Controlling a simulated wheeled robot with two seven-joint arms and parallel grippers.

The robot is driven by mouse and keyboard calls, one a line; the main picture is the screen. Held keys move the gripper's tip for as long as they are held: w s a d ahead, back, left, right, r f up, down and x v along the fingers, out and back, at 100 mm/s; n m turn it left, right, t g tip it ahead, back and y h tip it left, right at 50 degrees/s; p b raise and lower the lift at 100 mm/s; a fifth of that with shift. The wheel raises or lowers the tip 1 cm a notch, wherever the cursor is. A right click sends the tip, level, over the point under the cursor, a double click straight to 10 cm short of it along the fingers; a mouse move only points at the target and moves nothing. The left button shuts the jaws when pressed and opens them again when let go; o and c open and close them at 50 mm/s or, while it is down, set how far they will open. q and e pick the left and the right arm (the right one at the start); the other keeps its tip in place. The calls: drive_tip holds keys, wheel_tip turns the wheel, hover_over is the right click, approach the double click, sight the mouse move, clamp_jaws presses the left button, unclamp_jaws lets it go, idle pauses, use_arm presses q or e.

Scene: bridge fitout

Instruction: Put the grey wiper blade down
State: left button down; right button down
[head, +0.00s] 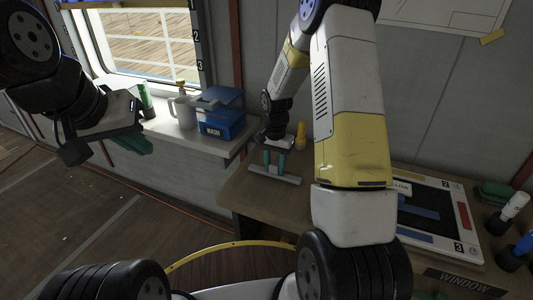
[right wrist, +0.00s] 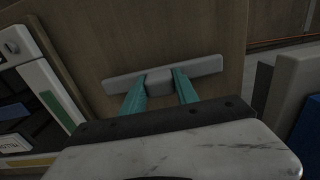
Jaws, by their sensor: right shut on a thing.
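The grey wiper blade (head: 287,179) is a light grey bar with a raised middle block. It is at the left part of the wooden desk in the head view, at or just above the surface; I cannot tell if it touches. My right gripper (head: 274,163) points down with its teal fingers on either side of the block. In the right wrist view the blade (right wrist: 119,83) lies crosswise between the fingertips (right wrist: 163,82), over bare wood. My left gripper (head: 133,142) hangs at the left, below the window; its teal fingers are partly hidden and their opening is unclear.
The wooden desk (head: 240,190) carries a black-and-white framed board (head: 465,226) at the right, with several bottles beyond it. A yellow bottle (head: 301,136) stands behind the blade. The window sill holds a blue WASH box (head: 222,124), a grey jug (head: 183,113) and a green bottle (head: 145,97).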

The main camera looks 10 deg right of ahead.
drive_tip(key=shift+f, duration=0.15)
drive_tip(key=c, duration=0.9)
unclamp_jaws()
wheel_tip(320, 180, up, 12)
wheel_tip(320, 180, up, 8)
drive_tip(key=n+t, duration=0.1)
hover_over(275, 164)
drive_tip(key=s, duration=0.4)
drive_tip(key=s+r+n+t, duration=0.1)
drive_tip(key=s+r+n, duration=0.1)
drive_tip(key=s, duration=0.4)
drive_tip(key=s+a+r+n+t+y, duration=0.1)
drive_tip(key=s+r+n+t, duration=0.1)
drive_tip(key=s+r, duration=0.2)
drive_tip(key=s+a+r+n+t+y, duration=0.1)
drive_tip(key=s+r, duration=0.3)
drive_tip(key=s, duration=0.6)
drive_tip(key=shift+s+a+n+t, duration=0.1)
drive_tip(key=shift+a+n+t, duration=0.05)
drive_tip(key=shift+n+t, duration=0.5)
